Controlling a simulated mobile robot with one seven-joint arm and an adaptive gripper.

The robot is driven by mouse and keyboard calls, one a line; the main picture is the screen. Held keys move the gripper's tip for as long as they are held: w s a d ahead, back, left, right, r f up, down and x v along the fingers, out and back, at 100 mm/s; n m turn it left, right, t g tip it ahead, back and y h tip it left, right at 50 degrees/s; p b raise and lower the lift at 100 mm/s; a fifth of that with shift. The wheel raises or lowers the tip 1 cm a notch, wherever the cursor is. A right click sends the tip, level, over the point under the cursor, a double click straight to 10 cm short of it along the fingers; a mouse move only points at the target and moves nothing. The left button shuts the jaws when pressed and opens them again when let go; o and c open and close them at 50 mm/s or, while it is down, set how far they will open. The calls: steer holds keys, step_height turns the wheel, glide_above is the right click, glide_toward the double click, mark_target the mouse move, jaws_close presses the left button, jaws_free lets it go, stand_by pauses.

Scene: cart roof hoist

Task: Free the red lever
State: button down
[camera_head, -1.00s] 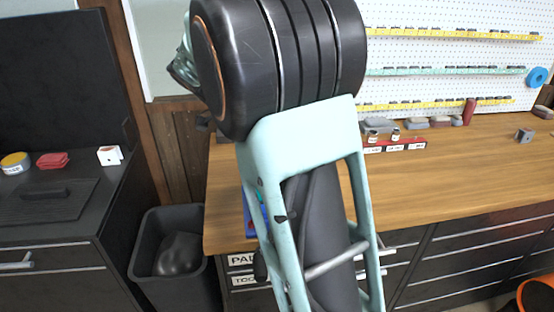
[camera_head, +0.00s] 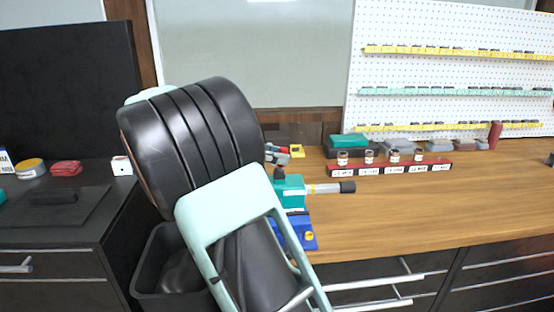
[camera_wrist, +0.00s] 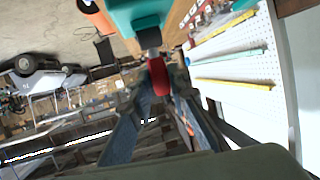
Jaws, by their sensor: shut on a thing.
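The red lever (camera_wrist: 158,76) shows in the wrist view as a rounded red piece between my gripper's fingers. My gripper (camera_wrist: 155,98) is shut on it. Beyond the red piece is a black knob (camera_wrist: 149,38) on a teal body (camera_wrist: 138,12). In the head view the teal device (camera_head: 289,190) stands at the bench's left end, with a rod and black grip (camera_head: 347,187) pointing right. A blue base (camera_head: 307,233) sits below it. My arm hides the left side of the device. Only a small part of my gripper (camera_head: 276,154) shows behind my arm.
The wooden bench (camera_head: 430,215) is clear to the right of the device. A red rack (camera_head: 400,168) with small jars stands at the back. A black bin (camera_head: 160,262) is on the floor left of the bench. A dark cabinet (camera_head: 60,235) is further left.

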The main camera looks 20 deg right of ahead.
stand_by(0.4)
steer(key=c, duration=1.8)
jaws_free()
steer(key=shift+a, duration=0.1)
steer(key=v, duration=1.2)
steer(key=shift+f, duration=0.1)
